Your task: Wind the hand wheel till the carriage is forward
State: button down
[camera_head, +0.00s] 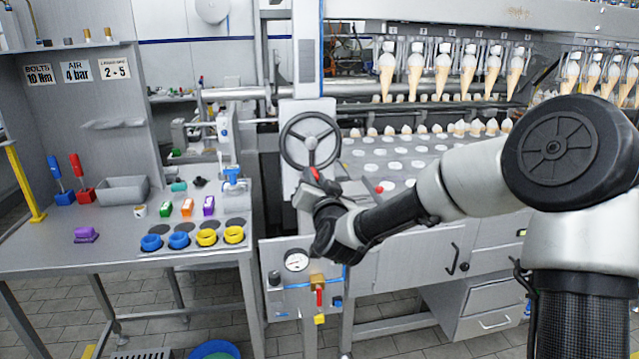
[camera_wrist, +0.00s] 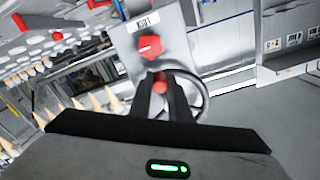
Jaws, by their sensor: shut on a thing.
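The hand wheel (camera_head: 311,140) is a dark spoked ring on a grey upright housing, left of the cone machine. Part of its rim (camera_wrist: 205,102) also shows in the wrist view. My gripper (camera_head: 317,182) is at the lower edge of the wheel. In the wrist view its two dark fingers (camera_wrist: 162,84) are shut on the wheel's red knob (camera_wrist: 160,87); the fingers hide part of it. Several grippers holding white-topped cones (camera_head: 464,60) hang in a row under a long beam (camera_head: 450,33). I cannot tell which part is the carriage.
A bench (camera_head: 100,235) at left bears a grey bin (camera_head: 123,190), blue and yellow rings and small coloured blocks. A gauge panel (camera_head: 300,285) sits below the wheel. A red selector knob (camera_wrist: 150,46) is close to my gripper in the wrist view.

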jog(key=shift+s+a, duration=0.1)
jog(key=shift+a, duration=0.15)
jog(key=c, duration=1.6)
grip_release()
jog(key=shift+c, duration=0.2)
jog(key=shift+d, duration=0.1)
jog(key=b+v, duration=0.1)
jog(key=v, duration=1.6)
jog(key=shift+s+b, duration=0.2)
jog(key=shift+b, duration=0.1)
jog(key=shift+d+r, duration=0.1)
jog(key=shift+r, duration=0.1)
